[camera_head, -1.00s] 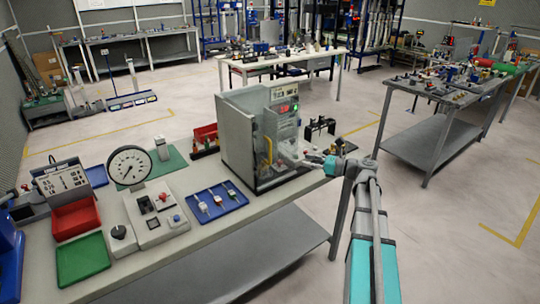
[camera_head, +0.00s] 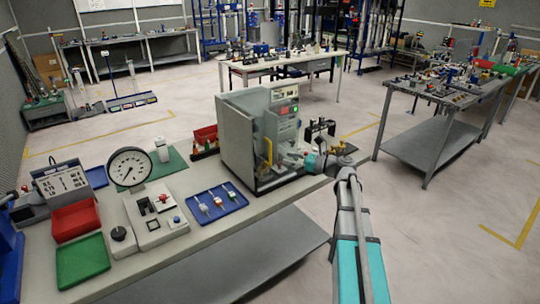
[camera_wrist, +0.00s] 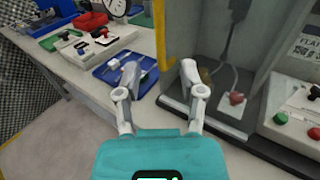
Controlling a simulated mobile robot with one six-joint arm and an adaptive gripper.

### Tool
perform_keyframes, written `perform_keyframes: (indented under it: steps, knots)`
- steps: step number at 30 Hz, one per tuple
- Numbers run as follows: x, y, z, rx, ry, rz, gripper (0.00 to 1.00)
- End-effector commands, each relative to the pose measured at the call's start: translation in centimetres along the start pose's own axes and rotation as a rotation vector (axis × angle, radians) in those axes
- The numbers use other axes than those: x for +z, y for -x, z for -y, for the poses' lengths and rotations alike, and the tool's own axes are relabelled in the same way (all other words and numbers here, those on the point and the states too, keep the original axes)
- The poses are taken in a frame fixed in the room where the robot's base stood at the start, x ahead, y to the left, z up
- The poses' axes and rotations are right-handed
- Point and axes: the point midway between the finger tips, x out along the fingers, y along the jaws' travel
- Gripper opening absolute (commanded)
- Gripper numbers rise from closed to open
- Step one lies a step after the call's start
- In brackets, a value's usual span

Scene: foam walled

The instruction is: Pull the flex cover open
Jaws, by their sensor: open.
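The flex cover appears to be the front of a grey box-shaped test machine (camera_head: 238,140) on the bench; I cannot clearly tell its panel. A yellow upright handle (camera_head: 268,151) stands at the machine's front. In the wrist view the yellow handle (camera_wrist: 160,38) lies ahead, in line with the gap between my fingers, with its lower end near the tray. My gripper (camera_wrist: 160,70) is open and empty, with one finger on each side of that line. I cannot tell any contact. In the head view my gripper (camera_head: 288,157) is close to the machine's front, partly hidden.
A blue tray (camera_head: 243,203) with several small parts lies left of the machine front. A dial gauge (camera_head: 129,167), red bin (camera_head: 76,221) and green tray (camera_head: 82,262) stand further left. A black fixture (camera_head: 320,133) is behind my wrist. Floor in front of the bench is free.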

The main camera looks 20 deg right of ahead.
Motion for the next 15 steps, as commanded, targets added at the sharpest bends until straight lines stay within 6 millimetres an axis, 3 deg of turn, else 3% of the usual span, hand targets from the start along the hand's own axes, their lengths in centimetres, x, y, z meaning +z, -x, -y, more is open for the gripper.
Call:
perform_keyframes:
  steps: [6, 15]
  knots:
    - [0.0, -3.3, 0.0, 0.002, 0.000, 0.000, 0.51]
    - [0.0, -6.5, 0.1, 0.000, 0.000, 0.000, 0.51]
